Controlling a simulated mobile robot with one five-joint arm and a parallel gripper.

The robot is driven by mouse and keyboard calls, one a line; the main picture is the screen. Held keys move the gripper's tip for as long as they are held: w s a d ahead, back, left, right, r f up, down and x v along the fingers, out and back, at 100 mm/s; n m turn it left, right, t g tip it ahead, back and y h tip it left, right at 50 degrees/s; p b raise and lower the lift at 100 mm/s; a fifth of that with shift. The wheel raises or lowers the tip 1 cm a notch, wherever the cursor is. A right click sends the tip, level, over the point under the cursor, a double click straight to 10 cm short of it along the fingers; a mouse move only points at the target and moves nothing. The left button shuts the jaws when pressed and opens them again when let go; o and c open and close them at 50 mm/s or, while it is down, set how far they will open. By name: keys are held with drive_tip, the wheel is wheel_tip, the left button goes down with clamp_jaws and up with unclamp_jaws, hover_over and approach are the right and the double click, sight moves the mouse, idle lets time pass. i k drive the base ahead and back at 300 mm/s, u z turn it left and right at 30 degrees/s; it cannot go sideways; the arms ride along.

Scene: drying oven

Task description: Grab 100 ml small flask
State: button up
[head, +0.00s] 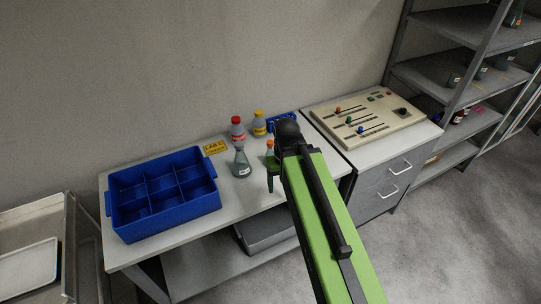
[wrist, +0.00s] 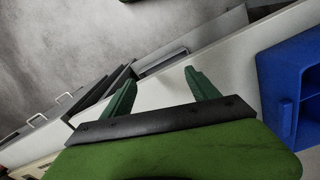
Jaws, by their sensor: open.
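A clear grey conical flask (head: 242,165) stands upright on the white table, left of my gripper (head: 271,172) in the head view. A small vessel with an orange top (head: 269,147) stands just behind my gripper and is partly hidden by it. I cannot read the volume markings, so I cannot tell which one is the 100 ml flask. No flask shows in that view.
A blue divided crate (head: 163,193) fills the table's left part; it shows in the wrist view (wrist: 290,85). A red-capped bottle (head: 237,129), a yellow-capped bottle (head: 259,124) and a blue rack (head: 281,122) stand at the back. A beige control panel (head: 367,120) is at right.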

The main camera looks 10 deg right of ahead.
sight(269, 151)
drive_tip(key=z, duration=0.35)
drive_tip(key=k, duration=0.1)
drive_tip(key=u, duration=2.95)
drive_tip(key=k, duration=1.1)
drive_tip(key=z, duration=0.9)
drive_tip(key=i, duration=1.5)
drive_tip(key=u, duration=0.05)
